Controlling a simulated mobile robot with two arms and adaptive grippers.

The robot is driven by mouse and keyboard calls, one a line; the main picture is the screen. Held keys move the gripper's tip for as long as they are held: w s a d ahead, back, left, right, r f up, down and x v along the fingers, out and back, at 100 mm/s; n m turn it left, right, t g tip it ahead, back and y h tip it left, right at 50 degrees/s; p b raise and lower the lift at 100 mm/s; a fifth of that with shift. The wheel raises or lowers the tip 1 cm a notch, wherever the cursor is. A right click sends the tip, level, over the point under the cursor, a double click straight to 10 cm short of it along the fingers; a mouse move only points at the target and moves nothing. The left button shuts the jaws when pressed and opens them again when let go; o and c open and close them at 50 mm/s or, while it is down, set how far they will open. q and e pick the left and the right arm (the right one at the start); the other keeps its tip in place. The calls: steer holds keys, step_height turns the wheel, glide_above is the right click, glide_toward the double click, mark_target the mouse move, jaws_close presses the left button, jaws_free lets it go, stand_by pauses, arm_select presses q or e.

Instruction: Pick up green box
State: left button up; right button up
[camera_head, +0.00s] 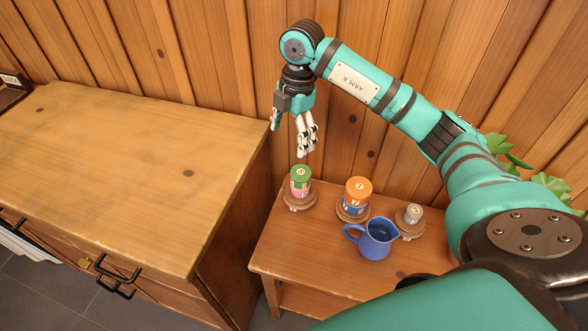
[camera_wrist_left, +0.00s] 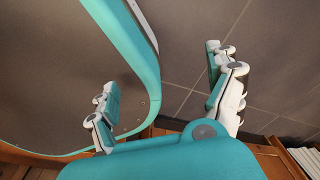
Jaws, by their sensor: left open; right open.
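The green box (camera_head: 301,173) is a small round container with a label on its lid. It sits over a pink part (camera_head: 300,190) on a round wooden spool stand, at the left end of the small table. I cannot tell whether the green and pink parts are one piece. My right gripper (camera_head: 304,152) points down just above and behind the green box, open and empty, with a small gap seeming to remain between them. My left gripper (camera_wrist_left: 168,100) shows only in the left wrist view, open and empty over grey floor tiles.
On the small table (camera_head: 280,250), an orange-topped container (camera_head: 358,187) and a small grey one (camera_head: 413,213) stand on spools to the right. A blue jug (camera_head: 376,238) stands in front. A bare-topped wooden cabinet (camera_head: 120,170) is left; a plank wall (camera_head: 210,50) is close behind.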

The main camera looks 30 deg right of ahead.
steer(key=d+h, duration=0.1)
steer(key=d, duration=0.1)
steer(key=m, duration=0.1)
glide_above(300, 172)
steer(key=f, duration=1)
steer(key=shift+s+a+f+p, duration=0.1)
steer(key=shift+s+f+p, duration=0.15)
steer(key=shift+p, duration=0.1)
steer(key=shift+w+f, duration=0.15)
steer(key=shift+f, duration=1.3)
steer(key=shift+w+f, duration=0.1)
steer(key=shift+f, duration=1.35)
steer(key=shift+c, duration=0.3)
steer(key=c, duration=1.2)
